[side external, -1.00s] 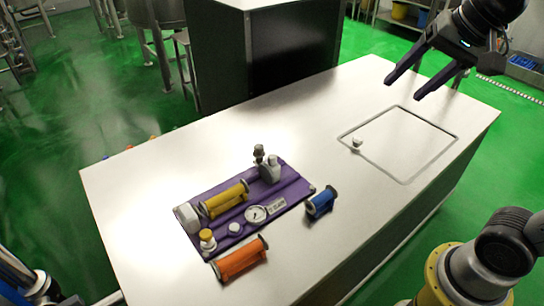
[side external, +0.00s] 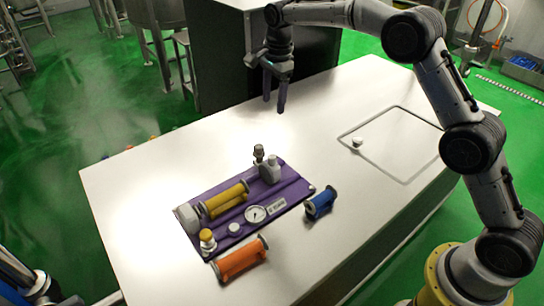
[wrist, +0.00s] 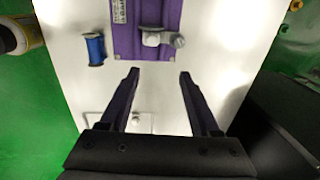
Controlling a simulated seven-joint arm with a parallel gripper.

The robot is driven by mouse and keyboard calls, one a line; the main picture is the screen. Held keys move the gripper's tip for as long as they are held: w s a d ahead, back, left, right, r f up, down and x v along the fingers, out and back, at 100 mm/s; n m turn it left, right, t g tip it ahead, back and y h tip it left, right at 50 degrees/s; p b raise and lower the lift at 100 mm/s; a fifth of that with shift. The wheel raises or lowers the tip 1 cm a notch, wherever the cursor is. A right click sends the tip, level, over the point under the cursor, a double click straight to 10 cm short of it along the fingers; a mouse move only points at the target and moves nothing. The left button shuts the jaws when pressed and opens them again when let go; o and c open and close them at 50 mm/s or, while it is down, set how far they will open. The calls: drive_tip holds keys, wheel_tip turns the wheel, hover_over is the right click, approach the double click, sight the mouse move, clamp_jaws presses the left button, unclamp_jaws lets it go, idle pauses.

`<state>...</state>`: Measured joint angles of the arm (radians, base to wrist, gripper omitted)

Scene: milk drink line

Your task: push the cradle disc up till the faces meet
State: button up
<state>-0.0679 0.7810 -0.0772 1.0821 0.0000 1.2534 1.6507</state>
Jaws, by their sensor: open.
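A purple board (side external: 238,238) lies on the white table, its near end showing in the wrist view (wrist: 172,14). It carries a yellow spool-like cylinder (side external: 228,199), a round gauge (side external: 256,214), a small white round part (side external: 234,229), a yellow-capped part (side external: 207,238) and a grey upright fitting (side external: 271,171). I cannot tell which part is the cradle disc or whether any faces meet. My gripper (side external: 274,106) is open and empty, pointing down above the table beyond the board. Its fingers (wrist: 159,73) are spread in the wrist view, apart from the board.
A square outline with a small white knob (side external: 357,142) is at the table's right. A dark cabinet (side external: 225,60) stands behind.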

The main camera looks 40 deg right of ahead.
drive_tip(key=g, duration=0.1)
approach(272, 156)
wheel_tip(272, 156, down, 10)
drive_tip(key=shift+w+f, duration=0.1)
idle(0.3)
clamp_jaws()
idle(1.4)
